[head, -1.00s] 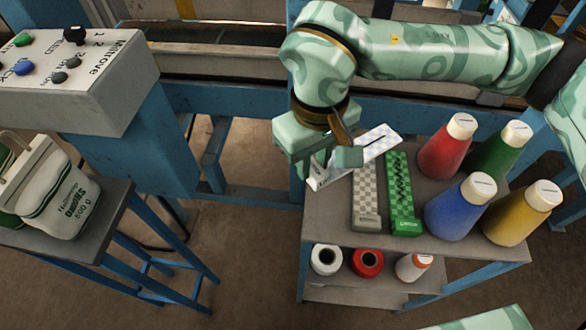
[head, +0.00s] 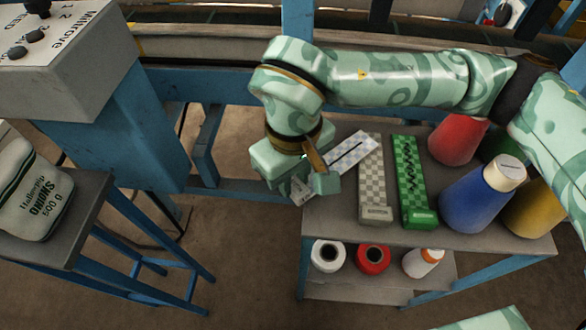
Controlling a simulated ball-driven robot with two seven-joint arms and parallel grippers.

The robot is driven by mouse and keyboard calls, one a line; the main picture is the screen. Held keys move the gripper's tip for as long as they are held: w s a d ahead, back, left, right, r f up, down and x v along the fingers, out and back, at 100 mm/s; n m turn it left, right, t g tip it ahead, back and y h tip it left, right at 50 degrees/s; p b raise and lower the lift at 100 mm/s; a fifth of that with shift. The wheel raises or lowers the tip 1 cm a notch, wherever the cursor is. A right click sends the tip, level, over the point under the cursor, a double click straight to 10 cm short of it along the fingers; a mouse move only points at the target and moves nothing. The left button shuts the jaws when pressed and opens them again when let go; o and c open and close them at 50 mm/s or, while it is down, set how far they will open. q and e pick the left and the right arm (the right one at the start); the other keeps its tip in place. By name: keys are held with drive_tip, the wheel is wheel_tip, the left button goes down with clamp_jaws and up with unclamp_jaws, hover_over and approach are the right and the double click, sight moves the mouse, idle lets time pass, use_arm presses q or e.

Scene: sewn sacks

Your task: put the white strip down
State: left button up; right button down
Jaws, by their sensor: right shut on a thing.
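The white strip (head: 354,149), faintly checkered with a dark line along it, is in my right gripper (head: 312,188). It slants from lower left to upper right. The jaws are shut on its lower-left part and hide some of it; a small end shows past them. Its upper-right part is over the left side of the grey shelf top (head: 349,231), its lower-left end at or beyond the edge. I cannot tell how high it is. A grey checkered strip (head: 373,178) and a green strip (head: 412,180) lie side by side to its right. My left gripper is not in view.
Red (head: 457,140), blue (head: 470,203), green and yellow cones crowd the shelf's right side. Spools (head: 327,256) stand on the level below. A sack (head: 35,195) sits on a table (head: 85,215) at left. A control box (head: 60,70) is at upper left.

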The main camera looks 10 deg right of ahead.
drive_tip(key=shift+f, duration=0.15)
idle(0.3)
drive_tip(key=c, duration=1.1)
unclamp_jaws()
drive_tip(key=shift+c, duration=0.2)
use_arm(q)
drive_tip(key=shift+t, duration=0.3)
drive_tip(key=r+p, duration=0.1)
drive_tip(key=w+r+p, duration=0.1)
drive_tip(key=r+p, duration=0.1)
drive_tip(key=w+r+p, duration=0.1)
drive_tip(key=p, duration=0.1)
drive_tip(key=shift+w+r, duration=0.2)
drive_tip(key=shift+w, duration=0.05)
use_arm(e)
wheel_tip(320, 180, up, 16)
drive_tip(key=shift+r, duration=0.2)
